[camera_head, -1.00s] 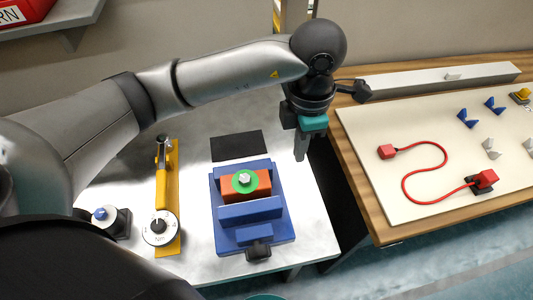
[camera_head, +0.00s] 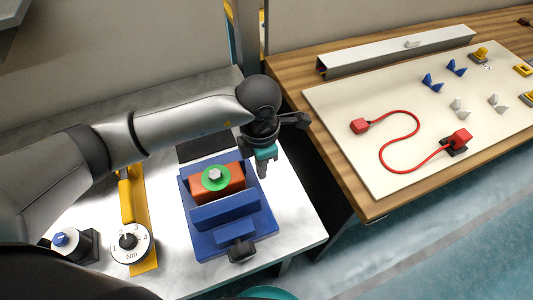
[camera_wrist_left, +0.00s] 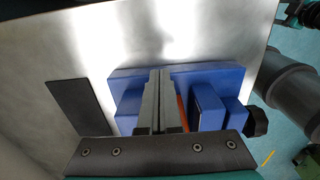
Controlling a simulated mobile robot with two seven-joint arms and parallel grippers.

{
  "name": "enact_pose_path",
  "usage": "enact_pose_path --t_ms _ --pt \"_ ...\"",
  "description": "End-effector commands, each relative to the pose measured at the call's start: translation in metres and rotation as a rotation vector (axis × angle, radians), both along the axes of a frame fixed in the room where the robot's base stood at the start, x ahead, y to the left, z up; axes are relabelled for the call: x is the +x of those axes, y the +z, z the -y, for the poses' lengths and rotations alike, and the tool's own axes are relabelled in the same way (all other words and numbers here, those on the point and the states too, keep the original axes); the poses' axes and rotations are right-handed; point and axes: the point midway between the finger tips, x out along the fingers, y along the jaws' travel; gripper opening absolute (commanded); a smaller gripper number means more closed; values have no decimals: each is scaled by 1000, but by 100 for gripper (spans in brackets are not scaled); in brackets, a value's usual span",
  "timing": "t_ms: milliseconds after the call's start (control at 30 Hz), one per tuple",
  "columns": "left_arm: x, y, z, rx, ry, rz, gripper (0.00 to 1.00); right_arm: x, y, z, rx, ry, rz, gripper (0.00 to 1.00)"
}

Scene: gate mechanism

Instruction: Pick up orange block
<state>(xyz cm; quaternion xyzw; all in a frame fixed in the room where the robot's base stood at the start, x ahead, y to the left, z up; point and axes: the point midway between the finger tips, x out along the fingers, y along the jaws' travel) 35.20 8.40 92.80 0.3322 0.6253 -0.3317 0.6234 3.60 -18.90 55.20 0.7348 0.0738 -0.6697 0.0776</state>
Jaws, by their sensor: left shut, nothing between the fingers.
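The orange block (camera_head: 228,189) sits in the blue vise (camera_head: 233,215) on the white table. A green ring with a grey bolt head (camera_head: 215,175) lies on the block's top. My left gripper (camera_head: 263,170) is shut and empty, above the table just beyond the block's right end, pointing down. In the left wrist view the shut fingers (camera_wrist_left: 158,100) cover most of the block, and only a thin orange strip (camera_wrist_left: 182,112) shows beside them. The blue vise also shows there (camera_wrist_left: 215,75). My right gripper is not in view.
A yellow torque tool with a white dial (camera_head: 130,243) and a grey knob unit with a blue top (camera_head: 62,240) stand left of the vise. A black pad (camera_head: 203,148) lies behind it. A wooden table (camera_head: 375,207) with a cream board and red cable stands to the right, across a gap.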

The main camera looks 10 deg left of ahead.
Motion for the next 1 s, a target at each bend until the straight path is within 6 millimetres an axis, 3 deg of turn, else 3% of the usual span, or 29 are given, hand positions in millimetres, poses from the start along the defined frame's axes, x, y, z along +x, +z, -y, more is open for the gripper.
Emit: enact_pose_path --t_ms 200,767,1000 --pt "-12 2 -19 0 1 1 0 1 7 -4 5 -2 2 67" --pt "-17 2 -27 0 1 1 0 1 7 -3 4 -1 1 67" --pt "-37 1 -57 4 3 -1 0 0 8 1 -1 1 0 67"
